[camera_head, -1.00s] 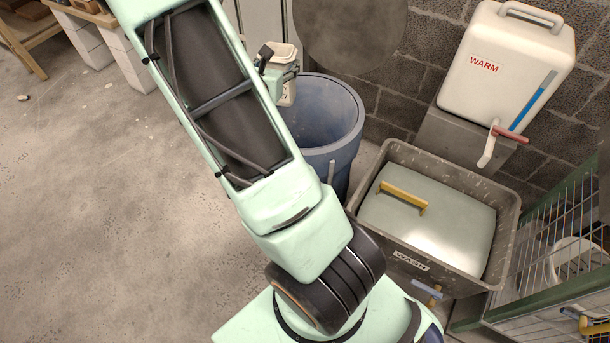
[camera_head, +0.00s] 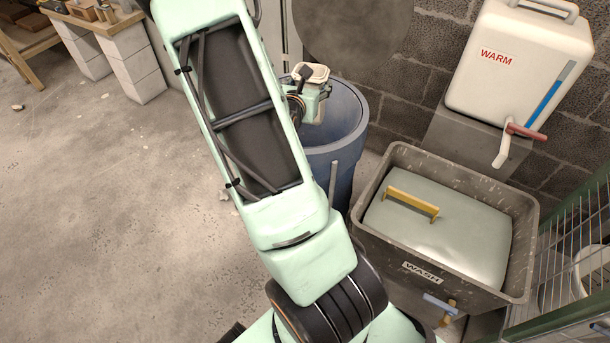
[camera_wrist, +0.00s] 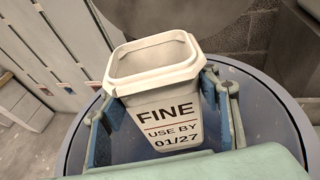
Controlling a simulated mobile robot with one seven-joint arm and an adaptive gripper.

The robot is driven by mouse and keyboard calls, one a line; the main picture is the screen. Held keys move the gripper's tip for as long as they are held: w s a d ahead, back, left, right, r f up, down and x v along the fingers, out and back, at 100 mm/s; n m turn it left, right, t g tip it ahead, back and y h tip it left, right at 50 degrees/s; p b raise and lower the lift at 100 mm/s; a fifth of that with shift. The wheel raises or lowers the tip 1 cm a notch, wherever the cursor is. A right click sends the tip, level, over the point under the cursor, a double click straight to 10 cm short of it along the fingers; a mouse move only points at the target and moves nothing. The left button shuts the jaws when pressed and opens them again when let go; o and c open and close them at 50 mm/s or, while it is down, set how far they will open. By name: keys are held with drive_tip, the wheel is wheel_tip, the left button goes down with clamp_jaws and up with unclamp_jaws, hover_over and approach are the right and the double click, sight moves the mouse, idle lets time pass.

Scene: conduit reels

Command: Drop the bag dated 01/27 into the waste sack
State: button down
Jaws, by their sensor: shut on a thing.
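An open-topped pale tub-like container (camera_wrist: 165,95) is labelled "FINE USE BY 01/27" in the wrist view. Its inside looks empty as far as I see. My gripper (camera_wrist: 168,118) is shut on it, one finger on each side, and holds it upright. In the head view the container (camera_head: 306,75) and my gripper (camera_head: 312,100) are over the back part of a round blue bin (camera_head: 340,160). The bin's rim (camera_wrist: 285,110) curves around below the container in the wrist view. I see no label on the bin, and its inside is mostly hidden.
A grey tub (camera_head: 440,272) marked "WASH" with a pale lid-like panel and yellow handle stands right of the bin. A white dispenser (camera_head: 520,60) marked "WARM" is above it. A wire cage (camera_head: 570,260) is at right. Open floor (camera_head: 100,220) lies left.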

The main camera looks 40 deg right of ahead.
drive_tip(key=shift+f, duration=0.35)
drive_tip(key=c, duration=0.6)
unclamp_jaws()
drive_tip(key=shift+c, duration=0.2)
drive_tip(key=v, duration=0.7)
drive_tip(key=shift+a, duration=0.2)
drive_tip(key=shift+s+r, duration=0.1)
